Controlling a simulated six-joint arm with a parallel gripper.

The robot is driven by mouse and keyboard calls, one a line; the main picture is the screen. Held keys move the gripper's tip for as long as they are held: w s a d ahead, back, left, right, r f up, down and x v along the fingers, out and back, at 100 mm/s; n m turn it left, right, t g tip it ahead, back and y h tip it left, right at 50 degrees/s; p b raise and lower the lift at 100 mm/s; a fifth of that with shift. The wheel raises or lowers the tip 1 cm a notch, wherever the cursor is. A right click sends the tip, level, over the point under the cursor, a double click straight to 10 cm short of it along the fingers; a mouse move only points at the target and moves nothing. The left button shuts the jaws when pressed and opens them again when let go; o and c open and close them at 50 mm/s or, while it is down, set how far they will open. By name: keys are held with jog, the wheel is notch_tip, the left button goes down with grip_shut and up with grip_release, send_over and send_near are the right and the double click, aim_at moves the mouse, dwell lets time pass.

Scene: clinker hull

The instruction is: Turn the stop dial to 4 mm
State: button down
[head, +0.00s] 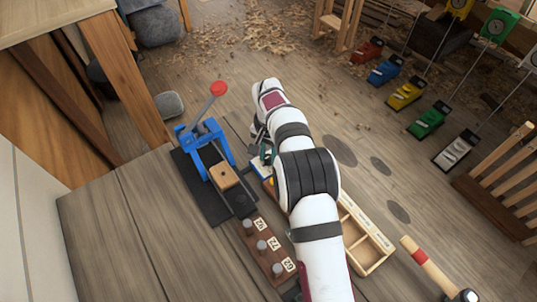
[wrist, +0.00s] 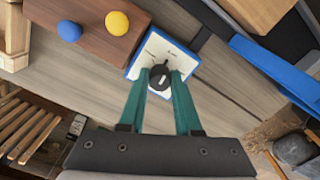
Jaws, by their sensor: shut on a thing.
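The stop dial is a black round knob (wrist: 160,78) with a pale pointer mark, on a white plate with a blue edge (wrist: 150,48). The plate carries small markings that I cannot read. In the wrist view my gripper's (wrist: 162,76) two teal fingers are closed on the knob, one on each side. The pointer runs roughly up and down in the picture, between the fingers. In the head view my arm hides most of the dial; a corner of the plate (head: 261,167) shows beside my gripper (head: 267,153).
A blue press (head: 204,143) with a red-knobbed lever and a wooden block (head: 224,177) stands left of the dial. A brown rack (head: 265,249) with labelled pegs, a compartmented tray (head: 372,252) and a mallet (head: 432,267) are nearer. Blue (wrist: 69,30) and yellow (wrist: 117,23) knobs sit beside the dial.

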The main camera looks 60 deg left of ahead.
aim_at(269, 157)
jog(key=shift+w+r+m, duration=0.1)
jog(key=shift+m, duration=0.6)
jog(key=c, duration=0.6)
grip_release()
notch_tip(269, 157, up, 16)
